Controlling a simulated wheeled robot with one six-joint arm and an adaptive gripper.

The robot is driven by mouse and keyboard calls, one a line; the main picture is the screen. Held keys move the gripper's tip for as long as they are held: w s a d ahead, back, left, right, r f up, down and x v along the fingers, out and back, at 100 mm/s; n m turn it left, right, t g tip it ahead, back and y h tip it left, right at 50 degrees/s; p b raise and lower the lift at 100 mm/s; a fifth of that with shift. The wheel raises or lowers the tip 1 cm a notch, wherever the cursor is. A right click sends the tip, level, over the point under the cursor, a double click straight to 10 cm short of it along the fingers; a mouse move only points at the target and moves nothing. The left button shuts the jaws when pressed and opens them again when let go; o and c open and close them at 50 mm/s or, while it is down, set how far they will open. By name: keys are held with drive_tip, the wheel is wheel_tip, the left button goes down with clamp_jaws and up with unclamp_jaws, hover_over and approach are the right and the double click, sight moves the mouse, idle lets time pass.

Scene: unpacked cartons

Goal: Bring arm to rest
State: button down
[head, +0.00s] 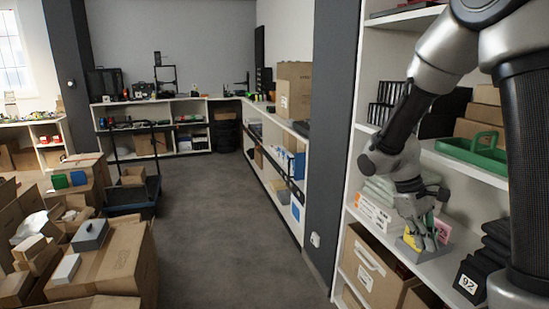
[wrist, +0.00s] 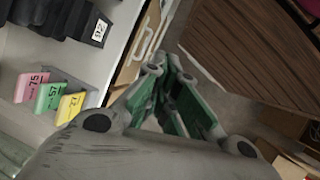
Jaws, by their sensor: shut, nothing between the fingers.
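My gripper (head: 428,238) hangs at the end of my arm on the right of the head view, fingers pointing down, in front of a shelf. In the wrist view my gripper (wrist: 172,88) shows its grey and green fingers closed together with nothing between them. My arm reaches in from the upper right and bends down beside the white shelving unit (head: 351,190).
Pink, green and yellow numbered tags (wrist: 50,97) stand on the shelf by my gripper. Dark stacked items (head: 487,262) and a green tray (head: 475,150) are close by. A cardboard box (head: 372,268) sits below. Cartons (head: 125,262) crowd the left; grey floor (head: 235,225) lies clear between.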

drive_tip(key=s+a+r+m+t+y, duration=0.1)
drive_tip(key=s+r+m+t+y, duration=0.3)
drive_tip(key=s+r, duration=0.9)
wheel_tip(320, 180, up, 4)
drive_tip(key=m+t, duration=0.1)
drive_tip(key=t, duration=0.2)
drive_tip(key=shift+s+t, duration=0.35)
drive_tip(key=shift+t, duration=0.05)
